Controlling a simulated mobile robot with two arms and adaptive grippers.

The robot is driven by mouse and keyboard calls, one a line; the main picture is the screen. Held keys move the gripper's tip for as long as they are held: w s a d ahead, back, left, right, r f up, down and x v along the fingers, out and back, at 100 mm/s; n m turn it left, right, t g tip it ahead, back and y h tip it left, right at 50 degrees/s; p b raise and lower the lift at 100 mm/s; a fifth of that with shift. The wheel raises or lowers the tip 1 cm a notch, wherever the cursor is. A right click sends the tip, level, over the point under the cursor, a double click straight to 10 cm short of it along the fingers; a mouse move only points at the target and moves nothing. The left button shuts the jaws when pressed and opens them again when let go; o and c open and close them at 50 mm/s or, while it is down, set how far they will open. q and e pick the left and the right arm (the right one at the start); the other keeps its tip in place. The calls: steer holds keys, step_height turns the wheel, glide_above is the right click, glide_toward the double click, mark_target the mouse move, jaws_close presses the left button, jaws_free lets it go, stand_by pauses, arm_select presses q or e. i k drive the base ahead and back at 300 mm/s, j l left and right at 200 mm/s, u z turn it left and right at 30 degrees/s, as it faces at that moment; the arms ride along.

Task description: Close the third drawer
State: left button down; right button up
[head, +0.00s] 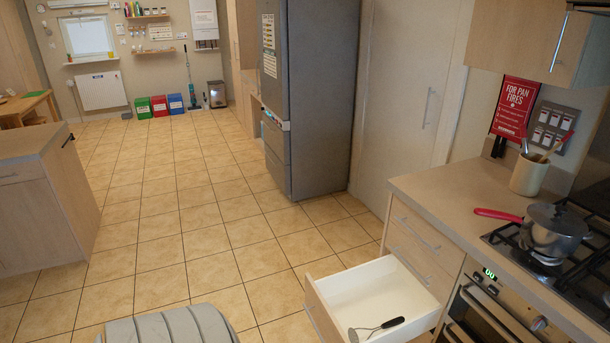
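One drawer (355,292) in the wooden cabinet under the counter at the lower right stands pulled well out. It is below two shut drawer fronts (414,236), so it appears to be the third from the top. Its inside is white, and a utensil with a black handle and metal head (377,328) lies in it. The drawer's wooden front (322,318) faces left, and its lower part is cut off by the picture's bottom edge. Neither of my grippers is in view.
An oven (480,315) and a hob with a lidded pan (552,232) are right of the drawer. A grey fridge (325,100) stands behind. A cabinet (45,205) is at the left. The tiled floor (200,240) between is clear.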

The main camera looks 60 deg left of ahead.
mark_target(371, 295)
steer(key=u, duration=1.65)
